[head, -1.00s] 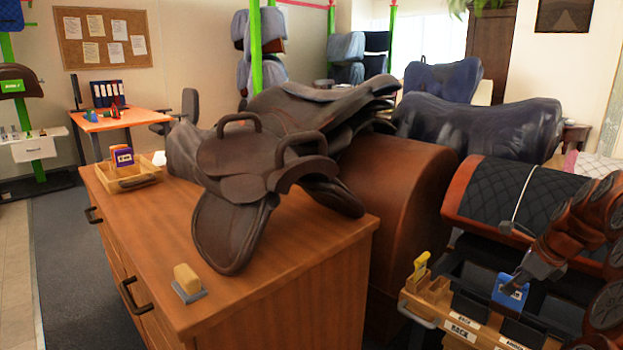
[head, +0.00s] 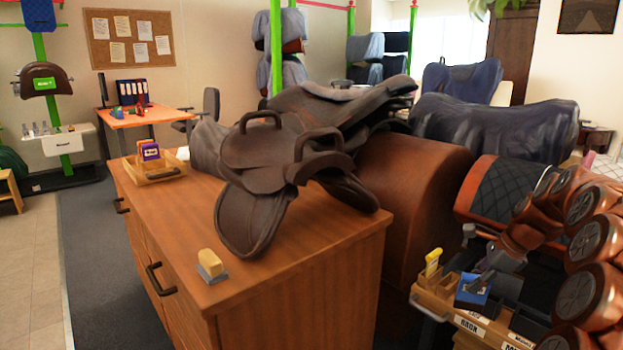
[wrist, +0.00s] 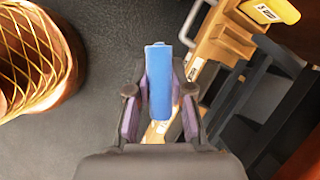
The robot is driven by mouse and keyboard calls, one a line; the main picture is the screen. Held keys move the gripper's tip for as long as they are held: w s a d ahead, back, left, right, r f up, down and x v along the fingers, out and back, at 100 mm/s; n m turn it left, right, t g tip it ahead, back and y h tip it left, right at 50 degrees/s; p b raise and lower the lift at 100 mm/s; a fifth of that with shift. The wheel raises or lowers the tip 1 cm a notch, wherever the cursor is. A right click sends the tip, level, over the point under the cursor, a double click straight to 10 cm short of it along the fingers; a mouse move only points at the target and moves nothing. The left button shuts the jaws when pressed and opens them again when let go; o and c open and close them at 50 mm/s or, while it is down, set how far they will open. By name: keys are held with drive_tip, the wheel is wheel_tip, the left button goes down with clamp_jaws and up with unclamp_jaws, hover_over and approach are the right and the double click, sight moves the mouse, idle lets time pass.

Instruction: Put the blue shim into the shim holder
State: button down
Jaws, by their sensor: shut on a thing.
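The blue shim (head: 471,292) is in my gripper (head: 482,280), over the near side of the labelled wooden rack (head: 437,301) at the lower right of the head view. In the wrist view the shim (wrist: 160,75) stands between the two fingers of my gripper (wrist: 160,95), which are shut on it. Floor and part of the rack (wrist: 214,42) show beyond it. A wooden tray (head: 160,177) with upright purple and orange pieces stands on the cabinet at the left. I cannot tell which of these is the shim holder.
A yellow shim (head: 432,262) stands in the rack, near my gripper. A brown saddle (head: 255,215) and a brush-like block (head: 211,265) are on the wooden cabinet (head: 310,255). A quilted-pad-covered form (head: 500,195) is behind the rack. Floor is free at the left.

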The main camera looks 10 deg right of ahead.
drive_tip(key=w+a+f+n+g+y, duration=0.1)
drive_tip(key=w+a+n+g, duration=0.15)
drive_tip(key=a+n, duration=0.75)
drive_tip(key=w+a+n+g, duration=0.2)
drive_tip(key=w+a+n, duration=0.15)
drive_tip(key=a, duration=1.35)
wheel_tip(320, 180, up, 22)
drive_tip(key=r+n+g+p, duration=0.15)
drive_tip(key=n+p, duration=0.25)
drive_tip(key=p, duration=2.7)
drive_tip(key=s+f+n+g+h, duration=0.1)
drive_tip(key=s+f+n+h, duration=0.1)
drive_tip(key=s+f+n, duration=0.3)
drive_tip(key=shift+s+f+g+h, duration=0.2)
drive_tip(key=shift+g+h, duration=0.1)
drive_tip(key=shift+g, duration=0.1)
